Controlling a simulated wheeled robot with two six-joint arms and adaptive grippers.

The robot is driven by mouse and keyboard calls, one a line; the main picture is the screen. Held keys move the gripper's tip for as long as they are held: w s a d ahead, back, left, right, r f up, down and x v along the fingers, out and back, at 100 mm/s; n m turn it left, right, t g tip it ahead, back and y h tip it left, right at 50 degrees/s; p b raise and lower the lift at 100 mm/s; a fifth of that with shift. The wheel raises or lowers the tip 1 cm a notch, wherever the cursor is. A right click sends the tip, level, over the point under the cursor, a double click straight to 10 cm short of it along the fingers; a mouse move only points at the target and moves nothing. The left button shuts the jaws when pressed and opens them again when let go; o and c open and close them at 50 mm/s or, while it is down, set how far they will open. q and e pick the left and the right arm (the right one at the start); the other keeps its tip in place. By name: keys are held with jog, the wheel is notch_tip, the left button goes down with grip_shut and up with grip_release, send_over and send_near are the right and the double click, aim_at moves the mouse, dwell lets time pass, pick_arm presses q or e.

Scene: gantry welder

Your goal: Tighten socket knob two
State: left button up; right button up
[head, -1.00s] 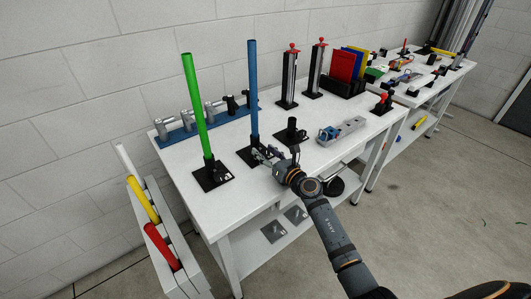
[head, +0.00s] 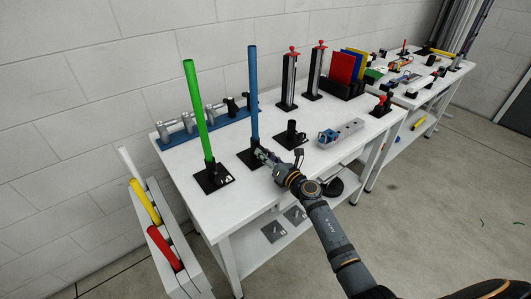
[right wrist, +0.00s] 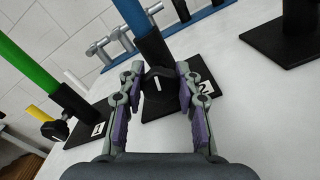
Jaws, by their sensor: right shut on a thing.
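Socket two is a black upright socket (head: 256,142) on a square base plate marked 2 (right wrist: 205,89), and it holds a tall blue pole (head: 253,90). Its black knob (right wrist: 158,78), with a white line on its face, sits at the socket's front side. In the head view the fingers hide most of the knob. My left gripper is not in view.
Socket one's plate (head: 214,178), with a green pole (head: 197,105), stands to the left. An empty black socket (head: 291,136) and a grey metal fixture (head: 345,131) stand to the right. A rack of yellow and red rods (head: 164,248) stands beside the table (head: 230,205).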

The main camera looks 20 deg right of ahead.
jog(key=shift+m+p, duration=1)
jog(key=shift+m, duration=0.9)
jog(key=o, duration=1.2)
jog(key=shift+c, duration=0.2)
jog(key=v, duration=1.2)
